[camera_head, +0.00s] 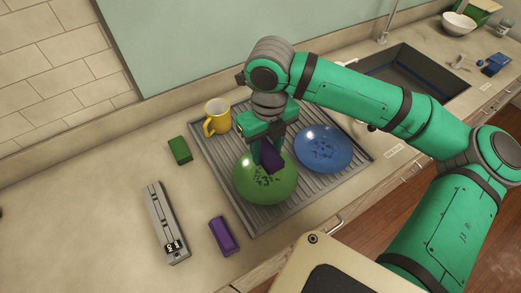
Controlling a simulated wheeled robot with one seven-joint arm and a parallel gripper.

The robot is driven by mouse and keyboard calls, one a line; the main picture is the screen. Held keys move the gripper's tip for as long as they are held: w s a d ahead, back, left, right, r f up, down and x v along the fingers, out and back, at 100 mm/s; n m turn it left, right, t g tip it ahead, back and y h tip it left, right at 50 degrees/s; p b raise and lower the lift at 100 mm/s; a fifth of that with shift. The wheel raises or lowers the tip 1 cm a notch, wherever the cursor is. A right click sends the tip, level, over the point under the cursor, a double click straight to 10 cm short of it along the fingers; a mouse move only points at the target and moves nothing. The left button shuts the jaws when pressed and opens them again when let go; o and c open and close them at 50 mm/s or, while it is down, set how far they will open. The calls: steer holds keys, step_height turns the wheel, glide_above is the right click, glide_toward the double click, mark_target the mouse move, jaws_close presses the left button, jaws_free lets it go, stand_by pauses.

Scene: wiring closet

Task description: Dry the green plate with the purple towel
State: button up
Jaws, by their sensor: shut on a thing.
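The green plate (262,186) lies on the ribbed drying rack, with dark specks or drops near its middle. My gripper (268,145) points down over the plate's upper part. It is shut on a dark purple folded piece (273,159), which looks like the purple towel. The piece is at or just above the plate; whether they touch cannot be told. A second, lighter purple block (224,236) lies on the counter, left of the rack's near corner.
A blue plate (323,148) and a yellow mug (217,116) stand on the drying rack (352,158). A green block (180,150) and a long grey device (167,222) lie left of it. The sink (412,72) is beyond. The left counter is mostly clear.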

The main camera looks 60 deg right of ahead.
steer(key=shift+a, duration=0.1)
glide_above(267, 179)
steer(key=shift+w+f, duration=0.15)
steer(key=shift+f, duration=1.9)
steer(key=shift+w+f, duration=0.15)
steer(key=shift+f, duration=1.9)
steer(key=shift+f, duration=0.7)
steer(key=shift+f, duration=0.2)
steer(key=shift+s, duration=0.1)
steer(key=shift+s+r, duration=0.15)
steer(key=shift+s, duration=0.3)
steer(key=shift+a, duration=0.1)
steer(key=shift+w, duration=0.1)
